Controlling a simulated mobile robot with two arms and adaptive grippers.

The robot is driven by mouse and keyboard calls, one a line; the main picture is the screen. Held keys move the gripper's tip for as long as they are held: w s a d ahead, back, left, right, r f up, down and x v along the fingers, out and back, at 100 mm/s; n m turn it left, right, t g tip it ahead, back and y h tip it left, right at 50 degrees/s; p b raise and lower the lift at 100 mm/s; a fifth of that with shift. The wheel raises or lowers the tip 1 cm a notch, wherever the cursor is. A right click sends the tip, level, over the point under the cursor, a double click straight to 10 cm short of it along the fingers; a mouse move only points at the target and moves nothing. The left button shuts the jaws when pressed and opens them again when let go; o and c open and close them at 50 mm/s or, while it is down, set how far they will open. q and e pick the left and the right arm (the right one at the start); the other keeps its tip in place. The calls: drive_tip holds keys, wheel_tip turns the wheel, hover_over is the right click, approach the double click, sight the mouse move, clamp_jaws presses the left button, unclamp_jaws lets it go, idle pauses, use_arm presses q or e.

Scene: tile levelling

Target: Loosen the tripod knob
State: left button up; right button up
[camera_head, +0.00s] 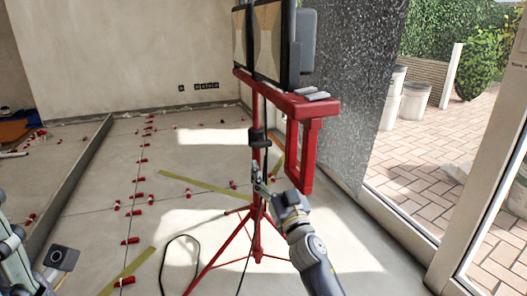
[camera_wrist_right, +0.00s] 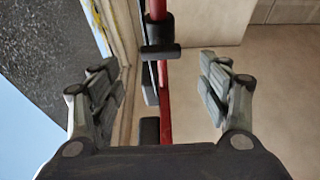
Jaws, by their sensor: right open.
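The red tripod (camera_head: 257,232) stands upright on the floor with its legs spread. A black collar with a knob (camera_head: 259,138) sits on its pole, below the red crossbar. The same black knob part (camera_wrist_right: 161,52) shows at the top middle of the right wrist view. My right gripper (camera_head: 259,178) is at the pole, a little below the knob in the head view. In the wrist view its fingers (camera_wrist_right: 160,90) are open and apart, one on each side of the red pole (camera_wrist_right: 166,100), without visible grip.
Black-framed work lights (camera_head: 270,40) top the tripod. A red handle frame (camera_head: 305,155) hangs right of the pole. A black cable (camera_head: 180,240) loops on the floor. Red levelling clips (camera_head: 131,240) dot the tiles. A glass door frame (camera_head: 490,190) stands at right.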

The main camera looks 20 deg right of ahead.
sight(263, 147)
drive_tip(key=b+x, duration=0.2)
drive_tip(key=x, duration=0.6)
drive_tip(key=c, duration=1.1)
